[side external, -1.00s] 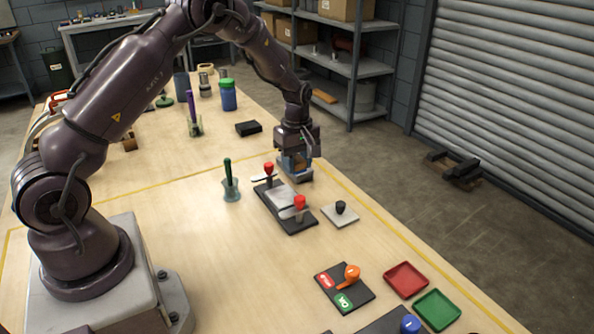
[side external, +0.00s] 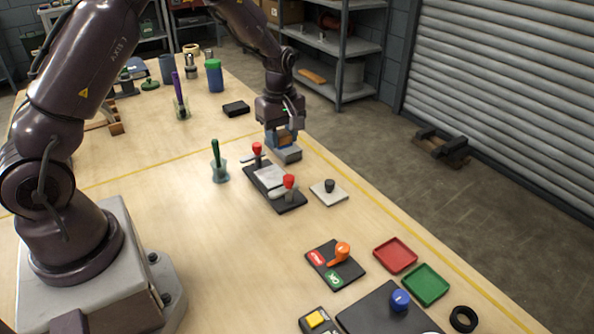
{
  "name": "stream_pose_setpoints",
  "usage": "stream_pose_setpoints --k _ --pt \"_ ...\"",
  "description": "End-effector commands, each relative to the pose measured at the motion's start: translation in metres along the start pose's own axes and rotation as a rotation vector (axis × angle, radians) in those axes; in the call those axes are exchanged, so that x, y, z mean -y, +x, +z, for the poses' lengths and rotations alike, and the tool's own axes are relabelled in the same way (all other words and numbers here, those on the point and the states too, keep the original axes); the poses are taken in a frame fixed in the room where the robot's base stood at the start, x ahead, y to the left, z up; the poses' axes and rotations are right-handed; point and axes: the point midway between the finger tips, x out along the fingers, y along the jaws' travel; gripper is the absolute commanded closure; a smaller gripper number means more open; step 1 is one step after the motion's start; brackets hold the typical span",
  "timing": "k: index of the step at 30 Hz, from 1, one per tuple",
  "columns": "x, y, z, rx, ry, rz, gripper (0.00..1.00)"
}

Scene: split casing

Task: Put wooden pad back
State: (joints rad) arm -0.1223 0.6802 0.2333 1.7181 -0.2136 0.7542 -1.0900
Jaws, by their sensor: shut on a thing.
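My gripper (side external: 285,143) points down at the far right edge of the table, beyond the clamp fixture. Its blue fingers are shut on a small brown piece, which looks like the wooden pad (side external: 286,136). A grey block (side external: 288,156) lies directly below the fingers. I cannot tell whether the pad touches this block or is just above it. The fingers hide most of the pad.
A dark fixture (side external: 291,206) with two red-knobbed clamps holds a light plate. A pale square with a black knob (side external: 329,188) lies to its right. A glass with a green handle (side external: 218,168) stands left. A black box (side external: 236,108) lies behind. Red (side external: 395,254) and green trays (side external: 426,284) lie in front.

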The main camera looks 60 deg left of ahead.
Motion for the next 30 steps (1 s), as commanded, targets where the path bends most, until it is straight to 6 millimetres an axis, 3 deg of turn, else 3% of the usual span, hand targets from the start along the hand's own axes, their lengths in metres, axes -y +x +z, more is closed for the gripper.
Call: stream_pose_setpoints --k 6,9,21,30 --pt "0.038 0.001 0.012 0.005 -0.017 -0.013 0.84" --pt "0.038 0.008 0.009 0.006 -0.024 -0.019 0.84" --pt "-0.042 0.049 -0.018 0.003 -0.020 -0.013 0.84" --pt "-0.078 0.096 -0.030 0.004 -0.020 -0.013 0.84"
